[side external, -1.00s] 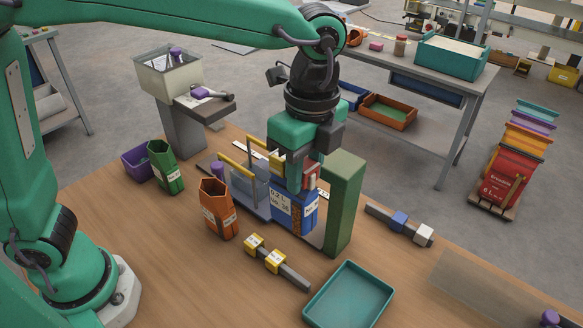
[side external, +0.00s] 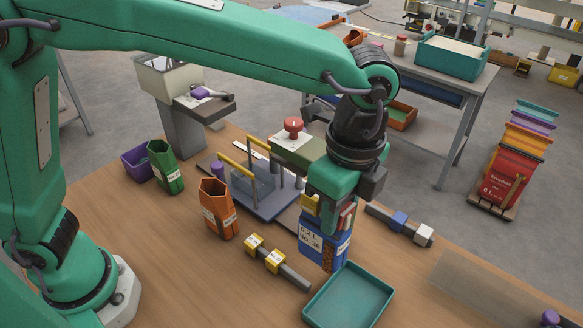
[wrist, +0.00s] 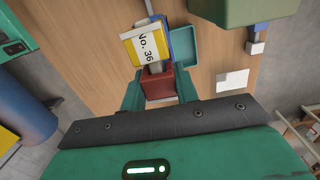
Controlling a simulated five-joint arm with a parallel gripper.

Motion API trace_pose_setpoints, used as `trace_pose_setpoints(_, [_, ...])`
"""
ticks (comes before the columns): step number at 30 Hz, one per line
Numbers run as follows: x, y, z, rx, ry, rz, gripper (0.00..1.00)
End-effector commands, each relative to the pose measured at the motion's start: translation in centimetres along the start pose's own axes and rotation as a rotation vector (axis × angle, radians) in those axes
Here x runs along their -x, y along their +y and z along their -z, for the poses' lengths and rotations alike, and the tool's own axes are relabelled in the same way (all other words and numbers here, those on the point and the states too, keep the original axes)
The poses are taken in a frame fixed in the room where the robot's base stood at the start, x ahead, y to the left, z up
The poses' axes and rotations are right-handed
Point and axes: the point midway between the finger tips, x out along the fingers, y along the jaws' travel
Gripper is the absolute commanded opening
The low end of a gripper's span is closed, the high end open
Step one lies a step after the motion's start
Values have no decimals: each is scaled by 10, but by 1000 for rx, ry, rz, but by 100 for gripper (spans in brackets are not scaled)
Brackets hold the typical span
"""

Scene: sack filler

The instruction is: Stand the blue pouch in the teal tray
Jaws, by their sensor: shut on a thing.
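The teal tray (side external: 350,298) lies empty on the wooden table at the front. The pouch is at the tray's back left edge and overlaps it slightly in the picture; its exact height is hard to tell. In the wrist view a red piece sits between the fingers (wrist: 158,88), with a yellow part labelled No. 36 (wrist: 143,42) beyond. The teal tray (wrist: 186,48) shows beside it.
A bar with blue and white blocks (side external: 400,222) lies right.

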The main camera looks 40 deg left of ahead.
Motion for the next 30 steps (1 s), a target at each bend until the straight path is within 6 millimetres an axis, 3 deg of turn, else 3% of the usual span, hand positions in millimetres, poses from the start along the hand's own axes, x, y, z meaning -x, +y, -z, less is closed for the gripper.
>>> trace_pose_setpoints(30, [-57, 16, 63, -1, -9, 0, 10])
